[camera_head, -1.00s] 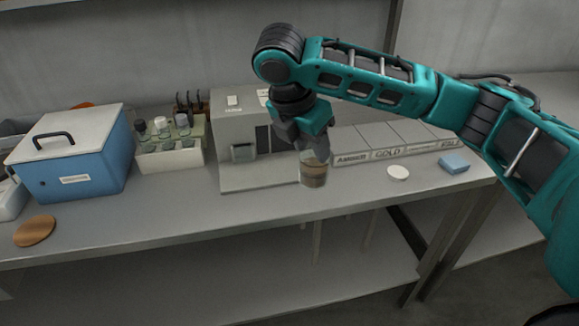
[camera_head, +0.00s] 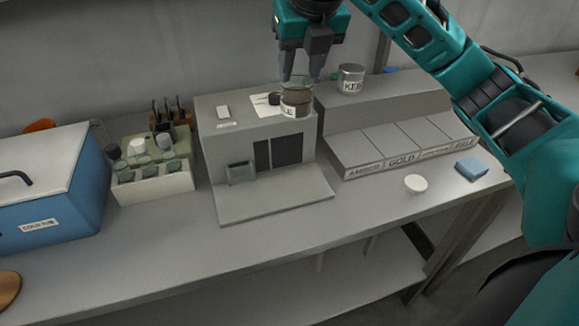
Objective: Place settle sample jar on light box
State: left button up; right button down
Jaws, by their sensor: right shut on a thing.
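The sample jar (camera_head: 296,104), clear with brown contents, is in my right gripper (camera_head: 302,76). The two fingers are shut on its upper part from above. The jar is upright at the top right edge of a grey box-shaped unit (camera_head: 225,150), which has a dark front window and a flat front ledge. I take this unit to be the light box, but no readable label confirms it. I cannot tell whether the jar's base touches the unit's top. My left gripper is not in view.
A rack (camera_head: 150,185) of several jars stands left of the unit, beside a blue cold box (camera_head: 60,205). On the right are a stepped grey stand (camera_head: 350,148), a lidded tin (camera_head: 351,78), a white disc (camera_head: 416,183) and a blue block (camera_head: 471,168). The front bench is clear.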

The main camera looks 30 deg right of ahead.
notch_tip(320, 180, down, 19)
jog(key=shift+s+f, duration=0.15)
jog(key=shift+s, duration=0.05)
dwell(0.3)
jog(key=c, duration=0.6)
grip_release()
jog(key=v, duration=1.2)
